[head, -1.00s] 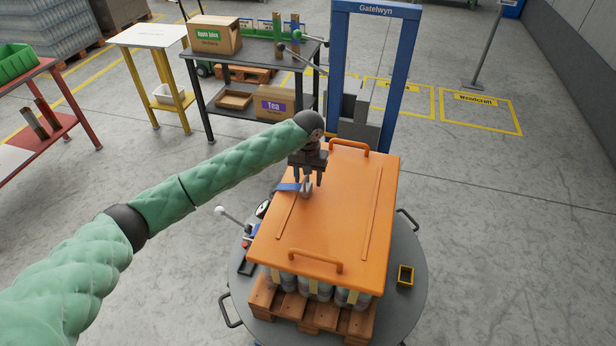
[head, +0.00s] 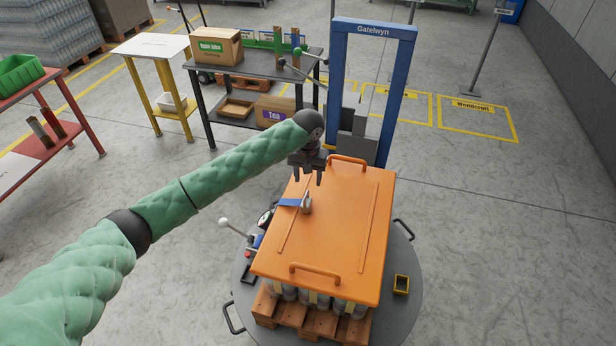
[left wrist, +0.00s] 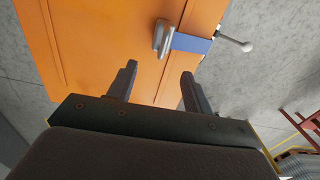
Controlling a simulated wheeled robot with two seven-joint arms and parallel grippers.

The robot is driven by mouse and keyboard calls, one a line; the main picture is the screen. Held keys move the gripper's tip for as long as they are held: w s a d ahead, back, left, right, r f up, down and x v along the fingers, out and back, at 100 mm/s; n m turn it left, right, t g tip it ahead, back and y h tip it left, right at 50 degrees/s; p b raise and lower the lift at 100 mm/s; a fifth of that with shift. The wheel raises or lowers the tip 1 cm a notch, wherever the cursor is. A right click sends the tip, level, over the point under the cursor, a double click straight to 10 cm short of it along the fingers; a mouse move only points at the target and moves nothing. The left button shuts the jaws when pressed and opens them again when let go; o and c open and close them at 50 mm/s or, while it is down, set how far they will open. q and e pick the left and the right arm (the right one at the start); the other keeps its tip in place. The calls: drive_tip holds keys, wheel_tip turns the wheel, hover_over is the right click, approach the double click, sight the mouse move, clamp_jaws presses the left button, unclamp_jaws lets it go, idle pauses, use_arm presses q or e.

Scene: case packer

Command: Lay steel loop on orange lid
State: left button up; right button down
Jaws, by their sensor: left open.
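The orange lid (head: 335,235) lies on top of the load on the round turntable. The steel loop (head: 306,204) rests on the lid near its left edge, with a blue strap (head: 289,202) running from it over that edge. In the left wrist view the steel loop (left wrist: 162,38) and the blue strap (left wrist: 192,43) lie ahead of my fingertips, on the lid (left wrist: 110,45). My left gripper (head: 308,180) is open and empty above the lid, apart from the loop and behind it in the head view. My right gripper is not in view.
A blue frame (head: 388,100) marked Gatelwyn stands behind the lid. Two orange handles, one at the back (head: 347,161) and one at the front (head: 315,271), rise from the lid. A lever with a white knob (head: 224,222) stands at left. The lid's right half is clear.

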use_arm(q)
wheel_tip(320, 180, up, 2)
drive_tip(key=shift+r+p, duration=0.2)
drive_tip(key=shift+p, duration=0.5)
drive_tip(key=shift+r, duration=1)
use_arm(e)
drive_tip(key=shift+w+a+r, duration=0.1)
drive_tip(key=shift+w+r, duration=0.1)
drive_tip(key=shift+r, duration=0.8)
